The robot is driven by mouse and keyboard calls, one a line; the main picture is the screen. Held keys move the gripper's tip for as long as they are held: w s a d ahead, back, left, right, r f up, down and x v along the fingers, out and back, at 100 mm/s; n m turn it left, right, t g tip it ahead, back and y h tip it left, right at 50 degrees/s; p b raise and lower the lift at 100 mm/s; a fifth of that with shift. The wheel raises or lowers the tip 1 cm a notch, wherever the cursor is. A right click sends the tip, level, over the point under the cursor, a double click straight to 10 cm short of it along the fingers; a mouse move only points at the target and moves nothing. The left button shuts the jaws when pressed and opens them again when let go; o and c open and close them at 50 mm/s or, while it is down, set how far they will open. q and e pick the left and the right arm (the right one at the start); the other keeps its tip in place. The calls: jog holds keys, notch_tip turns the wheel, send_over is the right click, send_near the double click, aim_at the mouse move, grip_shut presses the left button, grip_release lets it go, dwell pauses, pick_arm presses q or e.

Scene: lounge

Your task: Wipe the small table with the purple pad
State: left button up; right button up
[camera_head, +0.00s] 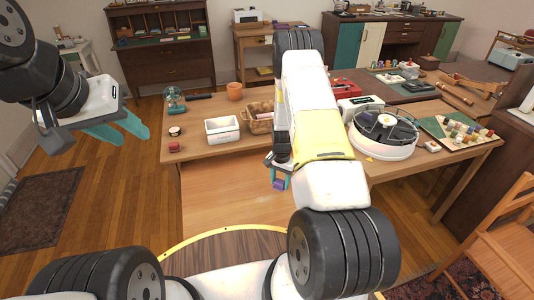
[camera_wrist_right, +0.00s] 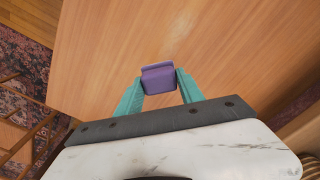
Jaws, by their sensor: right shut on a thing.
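The purple pad (camera_head: 279,185) is between the teal fingertips of my right gripper (camera_head: 279,178), over the light wooden surface of the small table (camera_head: 218,195). In the right wrist view the pad (camera_wrist_right: 158,79) sits squarely between both fingers, with bare wood of the table (camera_wrist_right: 230,45) beyond it. I cannot tell whether the pad touches the wood. My right arm hides part of the table. My left gripper (camera_head: 124,132) is open and empty, its teal fingers apart, over the floor at the left.
Behind is a longer table with a white box (camera_head: 222,129), a basket (camera_head: 259,122), a clay pot (camera_head: 235,92), a red object (camera_head: 174,147) and a round white device (camera_head: 384,138). A wooden chair (camera_head: 505,225) stands at the right. The visible small tabletop is clear.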

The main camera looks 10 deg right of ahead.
jog(key=shift+r, duration=1.75)
jog(key=shift+a, duration=0.1)
